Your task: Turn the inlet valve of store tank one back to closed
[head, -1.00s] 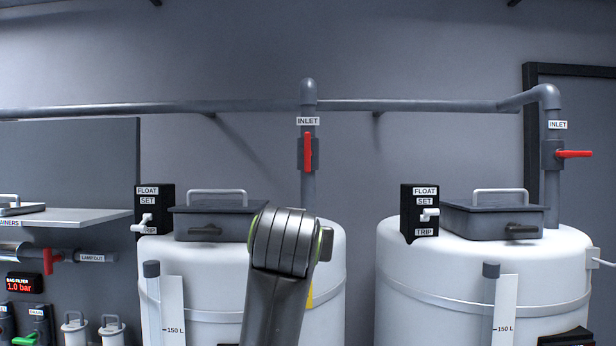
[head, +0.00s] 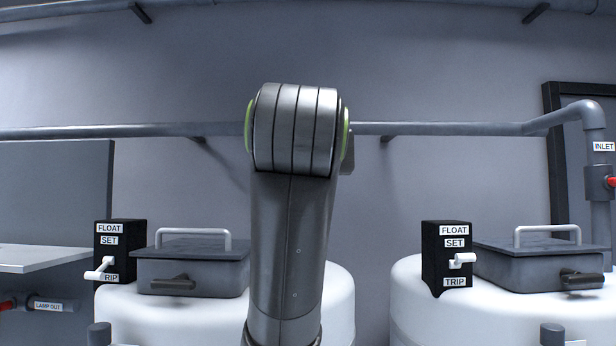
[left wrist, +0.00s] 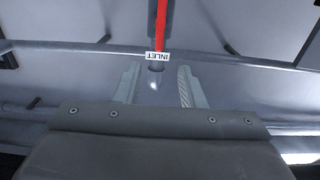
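The left tank's inlet valve is hidden behind my raised arm in the head view. In the left wrist view a red valve handle (left wrist: 162,28) lies in line with its pipe, beside an upside-down INLET label (left wrist: 157,56). My left gripper (left wrist: 157,74) is open and empty, its two fingers spread either side of the pipe's line in that view. The handle is beyond the fingertips and not between them. The gripper itself is hidden in the head view. My right gripper is not in view.
The left white tank (head: 337,305) carries a grey lidded hatch (head: 190,272) and a black float switch box (head: 120,238). The right tank (head: 410,300) has a similar hatch (head: 540,262), box (head: 446,260) and red-handled inlet valve (head: 611,182). A grey pipe (head: 430,128) runs along the wall.

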